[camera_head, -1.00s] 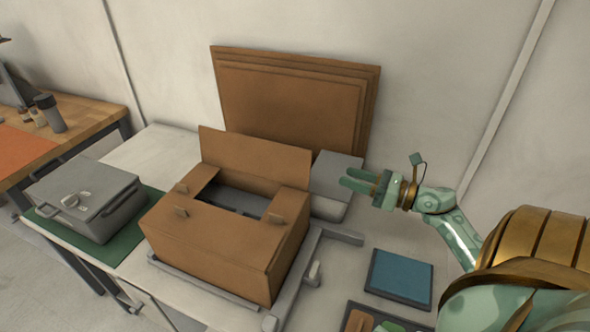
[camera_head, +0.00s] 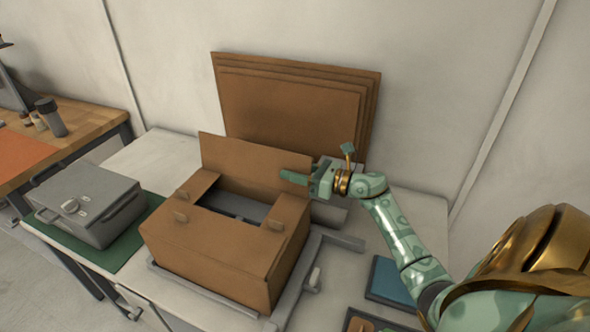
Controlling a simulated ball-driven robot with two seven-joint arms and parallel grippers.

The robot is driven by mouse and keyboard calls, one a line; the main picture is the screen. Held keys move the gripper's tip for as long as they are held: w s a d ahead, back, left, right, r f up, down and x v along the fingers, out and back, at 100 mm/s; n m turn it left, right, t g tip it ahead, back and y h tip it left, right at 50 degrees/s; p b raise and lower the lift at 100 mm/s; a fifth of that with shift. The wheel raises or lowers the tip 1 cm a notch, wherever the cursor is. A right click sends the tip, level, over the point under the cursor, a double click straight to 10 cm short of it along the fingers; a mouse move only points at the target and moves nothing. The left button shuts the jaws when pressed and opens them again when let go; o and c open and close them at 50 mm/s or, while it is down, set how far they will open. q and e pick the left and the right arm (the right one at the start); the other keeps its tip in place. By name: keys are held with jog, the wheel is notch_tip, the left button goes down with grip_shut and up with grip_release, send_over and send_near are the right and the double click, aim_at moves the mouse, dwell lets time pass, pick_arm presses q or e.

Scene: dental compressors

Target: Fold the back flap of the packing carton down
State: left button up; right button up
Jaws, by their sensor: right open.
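The brown packing carton (camera_head: 215,255) stands on the table with its near and side flaps folded inward and a gap open in the middle. Something grey shows inside the gap. The back flap (camera_head: 252,163) stands up at the carton's far edge, tilted slightly back. My right gripper (camera_head: 296,178) is open and empty, at the right end of the back flap. Its fingers point left and overlap the flap's right edge in the picture; I cannot tell whether they touch. My left gripper is not in view.
Flat cardboard sheets (camera_head: 290,105) lean on the wall behind the carton. A grey case (camera_head: 90,205) sits on a green mat (camera_head: 140,235) at the left. Grey rails (camera_head: 290,290) border the carton. A blue pad (camera_head: 390,282) lies at the right, partly behind my arm.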

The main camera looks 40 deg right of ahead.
jog(key=shift+w+a, duration=0.1)
jog(key=shift+w, duration=0.1)
jog(key=shift+c, duration=0.3)
grip_shut()
